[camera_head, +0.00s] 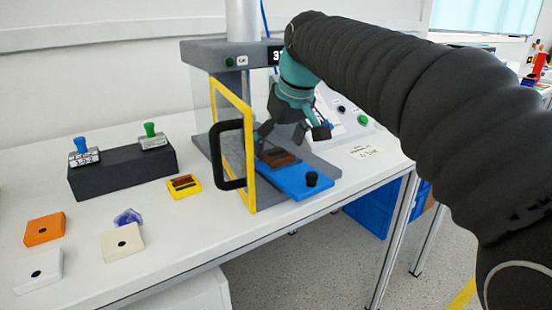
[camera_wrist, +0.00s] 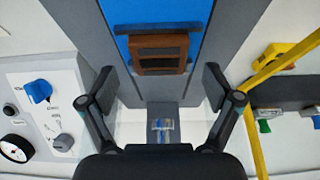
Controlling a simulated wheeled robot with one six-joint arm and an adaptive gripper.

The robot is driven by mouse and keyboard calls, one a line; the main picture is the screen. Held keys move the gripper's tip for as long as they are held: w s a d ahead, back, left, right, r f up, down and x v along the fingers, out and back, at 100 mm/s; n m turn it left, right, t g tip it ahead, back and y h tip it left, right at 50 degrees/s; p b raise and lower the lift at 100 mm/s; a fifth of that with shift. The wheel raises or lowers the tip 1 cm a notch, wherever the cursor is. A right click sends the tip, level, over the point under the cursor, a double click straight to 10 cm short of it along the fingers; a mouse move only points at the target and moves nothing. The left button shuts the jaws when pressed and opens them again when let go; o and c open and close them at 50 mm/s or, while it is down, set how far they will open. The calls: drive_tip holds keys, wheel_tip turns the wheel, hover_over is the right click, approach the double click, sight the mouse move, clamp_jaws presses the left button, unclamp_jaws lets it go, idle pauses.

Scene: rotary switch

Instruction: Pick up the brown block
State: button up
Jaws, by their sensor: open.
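The brown block (camera_head: 279,158) lies on the blue plate (camera_head: 312,190) inside the grey machine with the yellow-framed door. In the wrist view the brown block (camera_wrist: 158,55) shows on the blue surface, beyond the fingertips and toward the top of the picture. It has slots in its face and dark strips along its edges. My gripper (camera_head: 291,132) is inside the machine, above the block. In the wrist view my gripper (camera_wrist: 158,88) has its fingers spread wide with nothing between them. I cannot tell the exact height gap to the block.
The yellow door frame (camera_head: 249,165) with its black handle (camera_head: 225,155) stands close left of my gripper. A black knob (camera_head: 312,178) rises from the plate's front. A yellow block (camera_head: 184,186) and orange block (camera_head: 44,229) lie left on the table. A control panel (camera_wrist: 45,115) shows in the wrist view.

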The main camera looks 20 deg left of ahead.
drive_tip(key=shift+x, duration=0.75)
drive_tip(key=c, duration=1.2)
drive_tip(key=shift+c, duration=0.3)
drive_tip(key=shift+r, duration=0.15)
